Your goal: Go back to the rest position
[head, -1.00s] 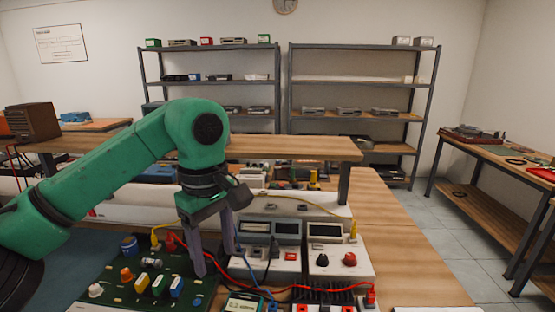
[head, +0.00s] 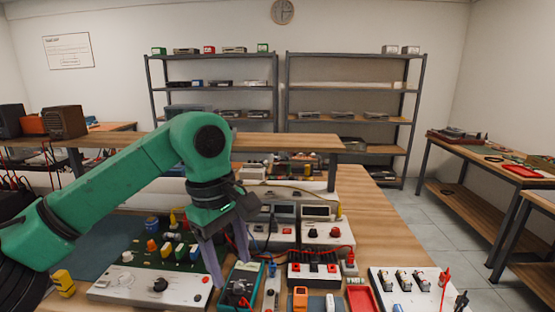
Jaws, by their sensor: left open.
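My left gripper (head: 229,242) is at the end of the green arm that comes in from the left. It points down with its two grey fingers apart and nothing visible between them. Its fingertips are above the workbench, in front of the green circuit board and the small green meter (head: 241,284). I cannot tell whether a fingertip touches anything. My right gripper is not in view.
The wooden workbench (head: 385,228) holds a white control panel (head: 130,285), bench instruments (head: 322,232) with red and black leads, and a white switch board (head: 412,288). A raised shelf (head: 290,141) crosses behind. Bare bench top lies right of the instruments.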

